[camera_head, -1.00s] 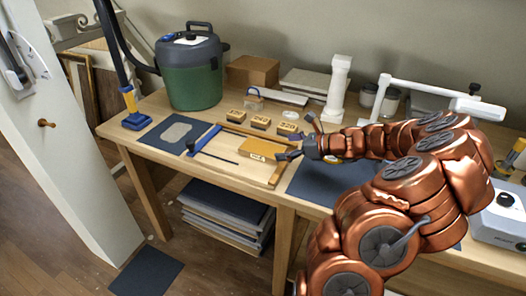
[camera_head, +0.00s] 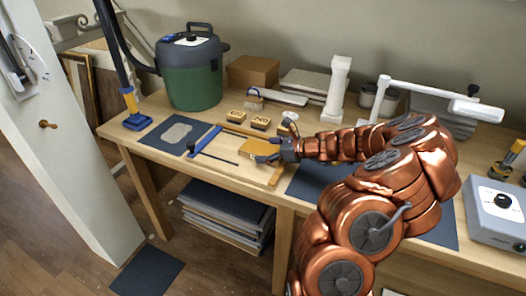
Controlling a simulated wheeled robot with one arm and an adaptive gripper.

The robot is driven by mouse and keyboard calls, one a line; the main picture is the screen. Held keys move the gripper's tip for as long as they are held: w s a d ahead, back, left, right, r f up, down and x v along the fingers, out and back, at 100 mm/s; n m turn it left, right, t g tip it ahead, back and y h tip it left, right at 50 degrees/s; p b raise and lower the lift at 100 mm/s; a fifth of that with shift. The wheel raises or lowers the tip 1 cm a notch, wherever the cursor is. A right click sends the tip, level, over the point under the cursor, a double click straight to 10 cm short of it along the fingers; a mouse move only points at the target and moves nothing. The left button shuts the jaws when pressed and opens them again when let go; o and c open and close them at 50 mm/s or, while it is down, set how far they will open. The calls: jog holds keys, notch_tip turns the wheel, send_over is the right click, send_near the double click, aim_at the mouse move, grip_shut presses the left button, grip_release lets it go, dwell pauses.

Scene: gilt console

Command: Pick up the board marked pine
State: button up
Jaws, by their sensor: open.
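A small yellow-tan wooden board (camera_head: 257,147) lies on the worktable, inside a light wooden area edged by strips. Its near edge carried a label in the earlier view; my gripper's finger now covers that part, so I cannot read any wood name on it. My gripper (camera_head: 274,150) is open at the board's right side, with one grey finger over the board's near right part. I cannot tell whether it touches the board.
Several labelled sanding blocks (camera_head: 260,122) sit just behind the board. A blue bar clamp (camera_head: 205,139) lies to the left and a wooden strip (camera_head: 276,177) in front. A green-black vacuum (camera_head: 191,75) stands at back left; a white column (camera_head: 337,88) stands behind.

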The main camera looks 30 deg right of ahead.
jog(key=c, duration=1.2)
jog(key=shift+r, duration=0.1)
